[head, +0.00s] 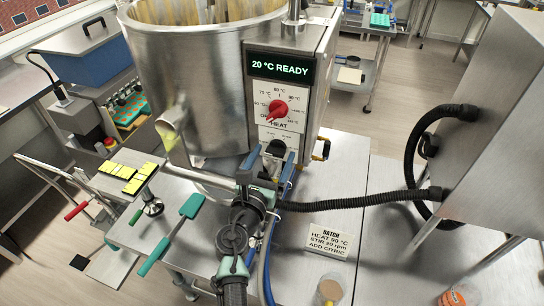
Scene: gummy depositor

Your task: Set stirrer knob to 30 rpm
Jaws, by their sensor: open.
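The steel kettle's front panel (276,90) carries a display reading "20 °C READY" and a red HEAT knob (277,108). Below it, a black knob (276,147) shows on a lower dial, partly hidden by my arm; I take it to be the stirrer knob. The dial's marks and the knob's pointer are too small or covered to read. My gripper (272,171) is open, just in front of and below the black knob. Its fingertips are hard to make out, and I cannot tell whether they touch the knob.
A batch card (329,242) lies on the steel table, with heat, stir and citric lines. A black hose (350,203) runs right to a steel cabinet (490,120). A brass-handled valve (321,149) sits right of the knob.

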